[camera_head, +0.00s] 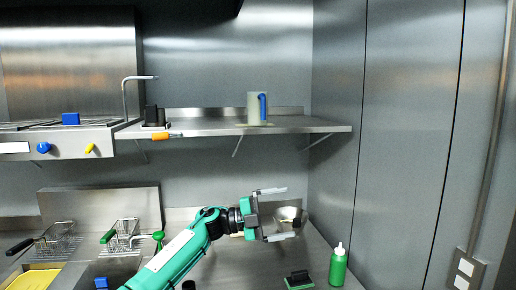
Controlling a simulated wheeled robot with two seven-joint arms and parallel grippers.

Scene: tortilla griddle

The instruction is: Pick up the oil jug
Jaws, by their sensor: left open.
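A pale grey jug with a blue handle (253,108), which looks like the oil jug, stands upright on the metal wall shelf (290,127). The handle is on its right side. My left gripper (284,213) is open and empty, below the shelf and a little right of the jug. Its fingers point right, one above the other, and it is apart from the jug. My right gripper is not in view.
A metal bowl (291,217) shows behind my left gripper. A green squeeze bottle (338,267) and a green-and-black tool (299,281) are on the lower counter. Fryer baskets (62,240) are at left. The shelf right of the jug is clear.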

